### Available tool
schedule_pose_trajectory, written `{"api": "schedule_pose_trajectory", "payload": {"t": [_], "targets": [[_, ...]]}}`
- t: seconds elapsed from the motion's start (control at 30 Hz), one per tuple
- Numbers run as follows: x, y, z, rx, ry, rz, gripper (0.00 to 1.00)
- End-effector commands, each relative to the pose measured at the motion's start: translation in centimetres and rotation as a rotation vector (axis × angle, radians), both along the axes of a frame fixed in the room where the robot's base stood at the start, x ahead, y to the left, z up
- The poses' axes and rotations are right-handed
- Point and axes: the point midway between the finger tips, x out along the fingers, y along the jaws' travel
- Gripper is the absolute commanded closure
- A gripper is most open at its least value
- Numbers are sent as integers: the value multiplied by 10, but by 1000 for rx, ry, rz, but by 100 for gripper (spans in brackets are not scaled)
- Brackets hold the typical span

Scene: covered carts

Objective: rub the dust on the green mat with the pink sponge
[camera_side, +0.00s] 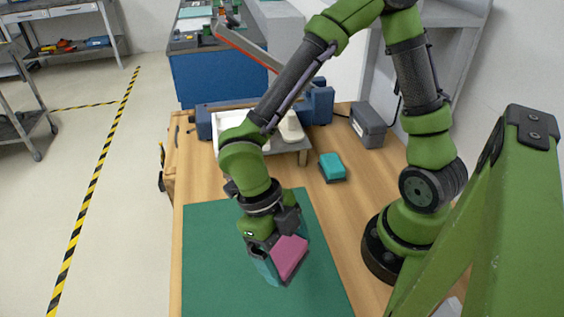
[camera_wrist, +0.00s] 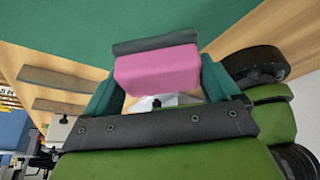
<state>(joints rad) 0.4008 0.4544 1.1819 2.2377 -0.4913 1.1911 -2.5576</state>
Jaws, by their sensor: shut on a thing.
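The pink sponge (camera_side: 289,257) is in my gripper (camera_side: 277,252), over the middle of the green mat (camera_side: 212,275). In the wrist view the pink sponge (camera_wrist: 157,72) sits between the two teal fingers of my gripper (camera_wrist: 160,86), with a dark grey layer along its far edge. The fingers are shut on it. The green mat (camera_wrist: 60,22) fills the top of the wrist view. I cannot tell whether the sponge touches the mat. I see no dust on the bare parts of the mat; any under the gripper is hidden.
A teal and dark block (camera_side: 332,166) lies on the wooden table (camera_side: 360,180) behind the mat. A grey box (camera_side: 368,125) and a white tray (camera_side: 230,124) stand at the back. A green frame (camera_side: 510,210) rises at the right front.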

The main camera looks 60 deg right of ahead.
Motion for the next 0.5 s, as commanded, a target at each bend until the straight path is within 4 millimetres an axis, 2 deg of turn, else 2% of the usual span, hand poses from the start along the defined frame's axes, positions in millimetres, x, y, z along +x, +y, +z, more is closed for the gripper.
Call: {"api": "schedule_pose_trajectory", "payload": {"t": [0.2, 0.5], "targets": [[0, 0, 11, -1, 0, 0, 39], [-1, 0, 12, -1, 1, 0, 39]]}}
